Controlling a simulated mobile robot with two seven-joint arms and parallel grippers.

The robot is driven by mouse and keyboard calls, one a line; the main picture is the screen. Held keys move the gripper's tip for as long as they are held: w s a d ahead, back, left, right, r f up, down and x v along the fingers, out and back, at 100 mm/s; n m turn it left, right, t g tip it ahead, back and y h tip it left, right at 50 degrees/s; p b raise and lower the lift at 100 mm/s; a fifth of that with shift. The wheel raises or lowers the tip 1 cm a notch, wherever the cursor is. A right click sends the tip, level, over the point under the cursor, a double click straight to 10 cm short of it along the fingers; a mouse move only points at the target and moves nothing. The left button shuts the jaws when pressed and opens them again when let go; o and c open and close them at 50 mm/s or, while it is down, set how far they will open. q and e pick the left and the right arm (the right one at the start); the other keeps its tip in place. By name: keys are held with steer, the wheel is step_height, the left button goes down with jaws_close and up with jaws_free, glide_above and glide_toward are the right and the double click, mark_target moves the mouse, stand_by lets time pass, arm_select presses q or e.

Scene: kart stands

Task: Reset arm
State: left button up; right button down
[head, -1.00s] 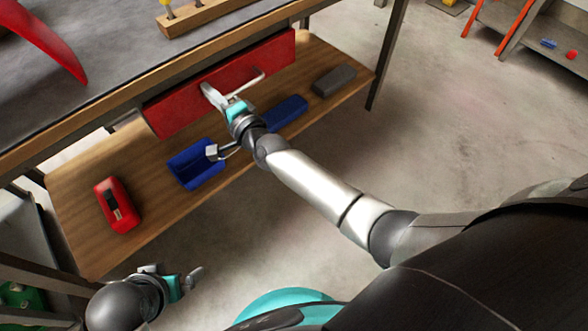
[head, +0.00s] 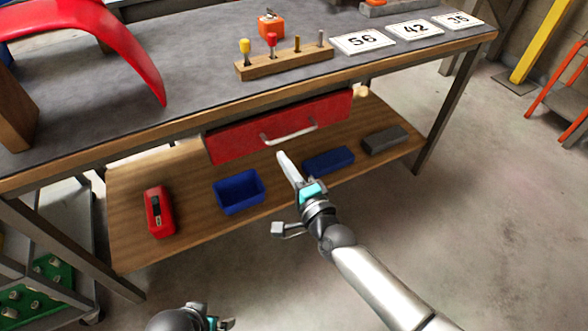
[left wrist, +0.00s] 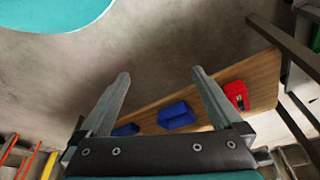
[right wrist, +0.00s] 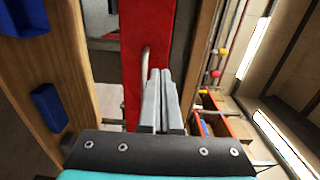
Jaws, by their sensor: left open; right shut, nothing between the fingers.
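My right gripper (head: 284,158) is in front of the red drawer (head: 235,139) under the workbench, just below its pale bar handle (head: 290,136). In the right wrist view its fingers (right wrist: 162,75) are shut together and empty, with the drawer handle (right wrist: 146,65) beside them; the handle is not between them. My left gripper is low at the bottom edge of the head view, only partly visible. In the left wrist view its fingers (left wrist: 160,80) are spread wide with nothing between them.
The lower wooden shelf (head: 130,220) holds a red object (head: 159,213), a blue open bin (head: 240,192), another blue bin (head: 328,161) and a dark grey block (head: 385,140). The benchtop carries a tool rack (head: 285,63), number plates (head: 363,42) and a red curved panel (head: 110,30). The concrete floor at right is open.

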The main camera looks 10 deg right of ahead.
arm_select(q)
steer(key=shift+s+f+p, duration=0.2)
steer(key=shift+s+f, duration=0.05)
steer(key=shift+f, duration=0.25)
steer(key=shift+s+f+p, duration=0.15)
steer(key=shift+s+f, duration=0.1)
steer(key=shift+f, duration=0.2)
arm_select(e)
steer(key=shift+v, duration=1.7)
steer(key=shift+a+f, duration=0.1)
